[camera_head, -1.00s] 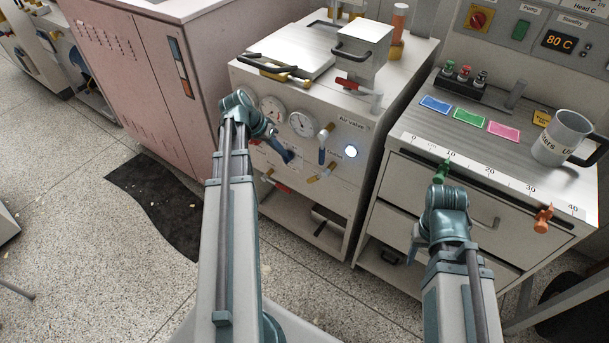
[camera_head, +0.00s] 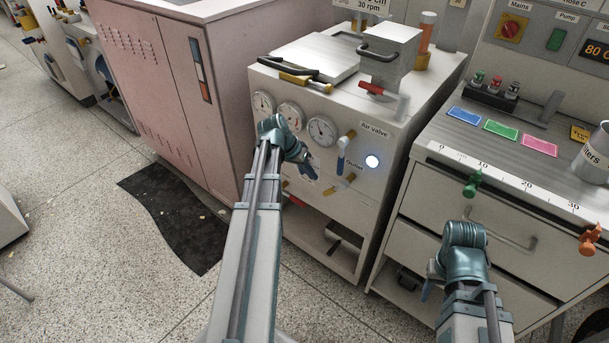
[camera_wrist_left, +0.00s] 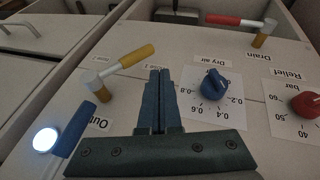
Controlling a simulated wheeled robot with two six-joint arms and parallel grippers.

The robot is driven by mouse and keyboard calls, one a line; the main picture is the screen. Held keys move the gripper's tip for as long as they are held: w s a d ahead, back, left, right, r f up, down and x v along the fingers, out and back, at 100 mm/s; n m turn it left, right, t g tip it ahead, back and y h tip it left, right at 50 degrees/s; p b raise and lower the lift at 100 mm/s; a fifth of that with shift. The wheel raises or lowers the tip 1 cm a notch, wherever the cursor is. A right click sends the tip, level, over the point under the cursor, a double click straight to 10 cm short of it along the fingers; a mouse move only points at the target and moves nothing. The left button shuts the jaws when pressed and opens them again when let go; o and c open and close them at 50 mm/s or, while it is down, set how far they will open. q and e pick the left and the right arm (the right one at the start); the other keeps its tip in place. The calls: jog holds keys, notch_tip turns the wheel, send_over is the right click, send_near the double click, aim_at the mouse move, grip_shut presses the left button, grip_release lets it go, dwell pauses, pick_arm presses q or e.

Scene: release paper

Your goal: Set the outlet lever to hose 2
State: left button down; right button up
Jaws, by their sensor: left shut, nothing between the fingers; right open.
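The outlet lever has a yellow handle (camera_head: 342,183) on a pale hub and stands below the "Outlet" label on the white cabinet's front.
A blue lever (camera_head: 342,158) and a lit round button (camera_head: 372,161) are above the outlet lever. A blue knob (camera_wrist_left: 213,86), a red knob (camera_wrist_left: 305,103) and a red drain handle (camera_wrist_left: 228,20) are nearby. Gauges (camera_head: 321,130) are above. A drawer cabinet (camera_head: 463,214) stands at right.

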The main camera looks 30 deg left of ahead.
aim_at(334, 189)
pick_arm(q)
jog(key=shift+w+d+f+b, duration=0.2)
jog(key=shift+d+f+b, duration=0.3)
jog(key=shift+d+f, duration=0.35)
jog(key=shift+w+d+f+b, duration=0.2)
jog(key=shift+d+f+b, duration=0.4)
jog(key=shift+d, duration=0.3)
pick_arm(e)
jog(key=shift+f, duration=1.5)
pick_arm(q)
jog(key=shift+f, duration=0.1)
jog(key=shift+f+h, duration=0.15)
jog(key=shift+h, duration=0.15)
pick_arm(e)
jog(key=shift+f, duration=0.35)
